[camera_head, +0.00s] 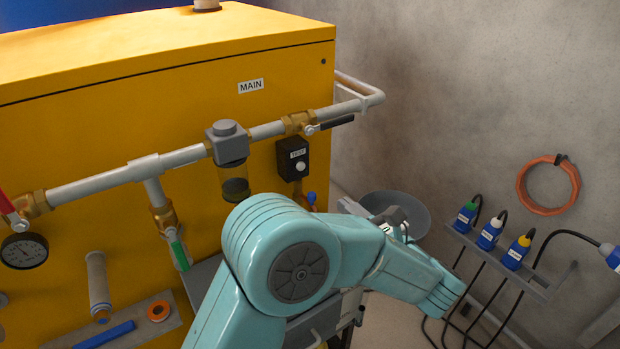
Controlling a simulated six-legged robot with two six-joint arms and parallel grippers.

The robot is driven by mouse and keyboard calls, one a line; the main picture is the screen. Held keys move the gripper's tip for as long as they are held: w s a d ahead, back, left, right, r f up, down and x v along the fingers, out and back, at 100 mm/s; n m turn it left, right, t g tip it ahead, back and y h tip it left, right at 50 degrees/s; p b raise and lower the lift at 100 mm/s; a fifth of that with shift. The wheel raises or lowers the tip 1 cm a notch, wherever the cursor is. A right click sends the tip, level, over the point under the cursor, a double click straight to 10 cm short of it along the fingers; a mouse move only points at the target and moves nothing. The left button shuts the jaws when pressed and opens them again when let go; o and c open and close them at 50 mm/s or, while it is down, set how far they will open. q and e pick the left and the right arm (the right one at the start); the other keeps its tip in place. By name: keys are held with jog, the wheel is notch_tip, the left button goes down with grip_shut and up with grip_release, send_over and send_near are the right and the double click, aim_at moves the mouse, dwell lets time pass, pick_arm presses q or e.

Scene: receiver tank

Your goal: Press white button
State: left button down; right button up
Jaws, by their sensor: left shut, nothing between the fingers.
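The white button (300,166) is a small round knob on the front of a black box (290,158) with a white label above it. The box is mounted on the yellow cabinet below the pipe, right of the clear-bowled filter. My left arm rises from the bottom middle and bends right, in front of the cabinet's lower right side. My left gripper (396,220) shows as a small dark grey part behind the forearm, shut and empty. It is lower and to the right of the button, apart from it. My right gripper is out of view.
A grey pipe with brass valves and a filter (230,160) crosses the yellow cabinet (180,75). A gauge (24,251) is at the left. A round grey dish (420,215) is behind my gripper. A wall rack (525,275) holds blue connectors; an orange coil (520,188) hangs above.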

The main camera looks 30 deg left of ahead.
pick_arm(q)
jog(key=shift+a, duration=0.15)
jog(key=b, duration=0.4)
send_near(302, 167)
jog(key=x, duration=0.6)
jog(key=shift+a+f, duration=0.1)
jog(key=shift+a, duration=0.1)
jog(key=shift+w+a, duration=0.15)
jog(key=shift+a, duration=0.05)
